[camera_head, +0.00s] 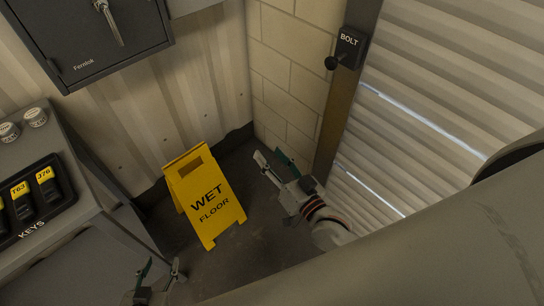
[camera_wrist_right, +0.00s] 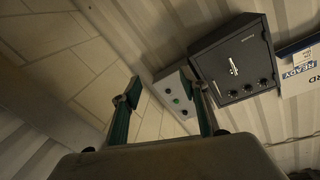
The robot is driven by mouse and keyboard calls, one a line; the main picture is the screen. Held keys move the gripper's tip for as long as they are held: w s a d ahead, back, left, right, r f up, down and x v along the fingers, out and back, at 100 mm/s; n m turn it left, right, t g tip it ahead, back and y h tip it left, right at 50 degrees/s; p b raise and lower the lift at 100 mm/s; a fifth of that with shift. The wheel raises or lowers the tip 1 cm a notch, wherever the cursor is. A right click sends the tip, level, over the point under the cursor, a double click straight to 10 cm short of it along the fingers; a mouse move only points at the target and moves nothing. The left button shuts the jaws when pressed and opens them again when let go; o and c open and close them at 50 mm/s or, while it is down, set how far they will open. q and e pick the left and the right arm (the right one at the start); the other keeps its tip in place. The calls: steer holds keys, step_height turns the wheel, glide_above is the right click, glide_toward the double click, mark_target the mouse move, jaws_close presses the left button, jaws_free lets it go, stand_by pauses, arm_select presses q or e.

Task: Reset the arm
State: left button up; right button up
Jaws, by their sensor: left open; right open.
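My left gripper (camera_head: 162,268) shows at the bottom left of the head view, open, with nothing seen between its fingers. It is near the floor-sign side of the grey counter. My right gripper (camera_head: 270,158) is open and empty, to the right of the yellow wet floor sign (camera_head: 207,195) and in front of the block wall corner. In the right wrist view its two green-backed fingers (camera_wrist_right: 165,90) stand apart with nothing between them. The right arm's forearm crosses the lower right of the head view and hides part of the shutter.
A dark safe (camera_head: 100,40) hangs at upper left; it also shows in the wrist view (camera_wrist_right: 222,72). A grey counter (camera_head: 84,150) carries a key tray (camera_head: 58,210) and two small tubs (camera_head: 36,117). A bolt (camera_head: 347,50) sits beside the ribbed shutter (camera_head: 440,80).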

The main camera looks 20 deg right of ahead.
steer(key=s+d+f+n+g+h, duration=0.1)
steer(key=s+f+n+g, duration=0.5)
steer(key=s+f, duration=0.7)
steer(key=shift+s+d+f+n+g, duration=0.3)
steer(key=shift+d+f+n, duration=0.1)
steer(key=shift+d+f, duration=0.5)
steer(key=shift+w+a, duration=0.1)
stand_by(0.5)
